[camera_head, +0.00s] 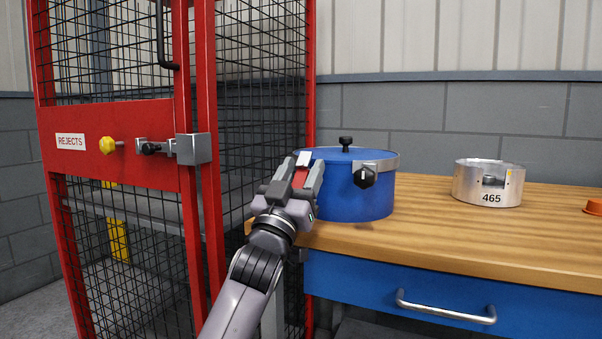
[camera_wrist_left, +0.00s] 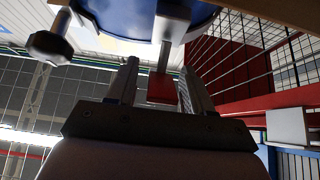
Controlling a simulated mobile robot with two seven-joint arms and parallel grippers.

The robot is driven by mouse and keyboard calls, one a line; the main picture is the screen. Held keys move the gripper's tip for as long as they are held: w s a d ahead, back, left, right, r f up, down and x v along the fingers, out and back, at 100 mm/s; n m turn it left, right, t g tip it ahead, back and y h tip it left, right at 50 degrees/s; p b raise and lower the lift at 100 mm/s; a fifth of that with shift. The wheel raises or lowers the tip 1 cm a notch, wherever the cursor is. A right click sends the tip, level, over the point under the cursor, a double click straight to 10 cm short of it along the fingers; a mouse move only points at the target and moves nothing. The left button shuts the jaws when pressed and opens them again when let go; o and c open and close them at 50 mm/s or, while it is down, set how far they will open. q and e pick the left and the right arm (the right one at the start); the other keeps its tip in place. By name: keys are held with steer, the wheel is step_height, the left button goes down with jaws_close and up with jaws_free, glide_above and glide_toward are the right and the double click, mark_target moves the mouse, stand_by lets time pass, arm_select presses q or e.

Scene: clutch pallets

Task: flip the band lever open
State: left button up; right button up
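A blue round drum (camera_head: 352,195) with a pale metal band (camera_head: 385,163) around its rim stands at the table's left end. The band lever (camera_head: 300,175), silver with a red end, sits on the drum's left front. My left gripper (camera_head: 301,172) is at this lever, with its fingers on either side of it. In the left wrist view the lever's red end (camera_wrist_left: 161,88) lies between the two fingers (camera_wrist_left: 160,80), with a visible gap on at least one side, so the gripper looks open. My right gripper is not in view.
A black knob (camera_head: 365,177) sticks out from the drum's front, and another (camera_head: 345,142) tops it. A silver ring marked 465 (camera_head: 488,184) stands on the wooden table (camera_head: 450,230). A red mesh cage (camera_head: 120,150) stands close on the left. The table's middle is clear.

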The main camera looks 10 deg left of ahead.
arm_select(q)
steer(key=shift+s+a+f, duration=0.15)
steer(key=shift+s+f, duration=0.1)
steer(key=shift+s, duration=0.15)
steer(key=p+v, duration=0.1)
steer(key=v, duration=0.5)
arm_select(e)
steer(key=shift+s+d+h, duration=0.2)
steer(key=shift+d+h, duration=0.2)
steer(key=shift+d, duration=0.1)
